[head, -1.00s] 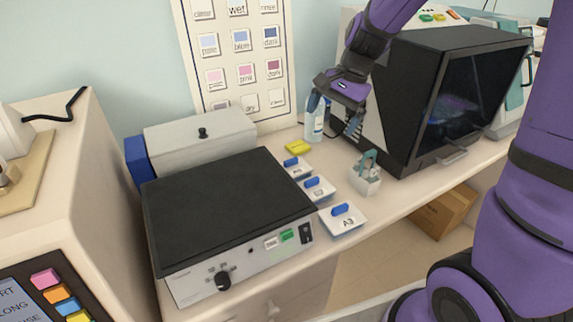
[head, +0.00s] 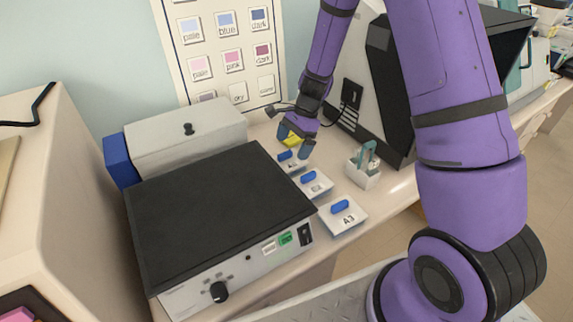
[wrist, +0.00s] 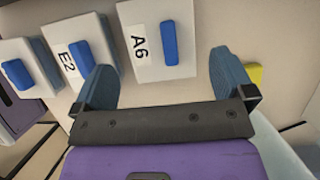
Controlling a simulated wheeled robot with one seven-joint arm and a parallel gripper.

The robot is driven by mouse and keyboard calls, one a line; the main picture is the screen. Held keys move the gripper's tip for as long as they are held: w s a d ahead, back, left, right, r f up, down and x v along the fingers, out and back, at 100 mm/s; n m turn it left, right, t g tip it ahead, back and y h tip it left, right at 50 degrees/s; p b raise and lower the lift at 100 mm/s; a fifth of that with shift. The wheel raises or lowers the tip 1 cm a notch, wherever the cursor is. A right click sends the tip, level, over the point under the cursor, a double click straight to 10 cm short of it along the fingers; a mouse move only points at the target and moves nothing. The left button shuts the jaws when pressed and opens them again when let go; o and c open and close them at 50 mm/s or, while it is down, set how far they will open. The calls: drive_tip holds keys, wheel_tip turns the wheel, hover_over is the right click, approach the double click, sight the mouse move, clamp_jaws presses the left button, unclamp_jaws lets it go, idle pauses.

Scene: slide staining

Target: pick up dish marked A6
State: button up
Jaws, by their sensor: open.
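The dish marked A6 (wrist: 149,68) is a white square with a blue handle on its lid, seen in the wrist view between and beyond my fingertips. In the head view it is the farthest of the three dishes (head: 285,156), partly hidden by my gripper (head: 296,148). My gripper is open and empty, just above this dish, and its two blue-grey fingers show in the wrist view (wrist: 163,80). The dish marked E2 (wrist: 84,66) sits beside A6, and the dish marked A3 (head: 343,215) is nearest the front.
A black-topped hotplate box (head: 215,215) stands left of the dishes. A small white holder with a teal tool (head: 362,172) stands to their right, before a large dark cabinet (head: 390,100). A yellow item (wrist: 255,74) lies close to my right finger.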

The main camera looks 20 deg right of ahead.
sight(287, 161)
drive_tip(key=shift+x, duration=3.25)
drive_tip(key=shift+d, duration=0.15)
drive_tip(key=shift+c, duration=0.5)
drive_tip(key=c, duration=0.7)
